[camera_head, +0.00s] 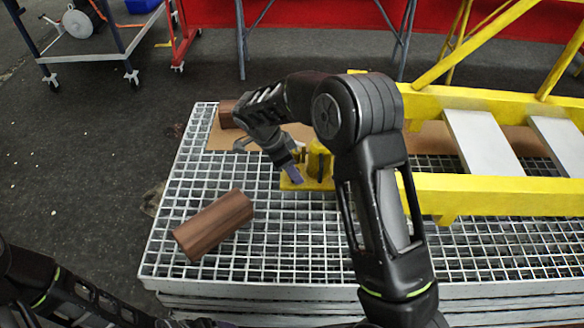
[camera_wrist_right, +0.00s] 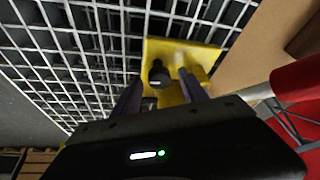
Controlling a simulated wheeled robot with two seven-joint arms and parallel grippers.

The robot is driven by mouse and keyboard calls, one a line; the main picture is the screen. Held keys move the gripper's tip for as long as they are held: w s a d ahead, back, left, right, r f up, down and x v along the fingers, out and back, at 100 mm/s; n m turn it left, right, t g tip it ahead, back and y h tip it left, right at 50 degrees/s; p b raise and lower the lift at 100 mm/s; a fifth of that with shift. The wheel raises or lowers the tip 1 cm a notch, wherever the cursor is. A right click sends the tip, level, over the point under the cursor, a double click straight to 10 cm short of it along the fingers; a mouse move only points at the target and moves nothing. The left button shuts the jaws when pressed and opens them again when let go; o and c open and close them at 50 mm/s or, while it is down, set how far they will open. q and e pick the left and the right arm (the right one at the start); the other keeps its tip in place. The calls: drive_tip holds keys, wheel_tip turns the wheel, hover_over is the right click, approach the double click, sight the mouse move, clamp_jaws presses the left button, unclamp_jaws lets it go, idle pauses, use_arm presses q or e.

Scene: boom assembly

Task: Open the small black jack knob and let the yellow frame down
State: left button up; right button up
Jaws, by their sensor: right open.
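The yellow frame (camera_head: 500,188) lies along the right side of the grate table, with its near end toward the middle. The yellow jack (camera_head: 318,160) stands on a yellow plate at that end, partly hidden behind my right arm. In the right wrist view a small black knob (camera_wrist_right: 158,74) shows on the jack's yellow plate (camera_wrist_right: 205,57). My right gripper (camera_head: 292,168) points down beside the jack. In the wrist view its fingers (camera_wrist_right: 162,92) are apart, with the knob showing between them; contact cannot be told. My left gripper is hardly visible at the bottom edge.
A brown wooden block (camera_head: 215,224) lies on the grate table (camera_head: 270,262) at the front left. The grate's front middle is clear. A wheeled cart (camera_head: 85,45) stands at back left.

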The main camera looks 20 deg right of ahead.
drive_tip(key=shift+c, duration=0.2)
clamp_jaws()
idle(0.4)
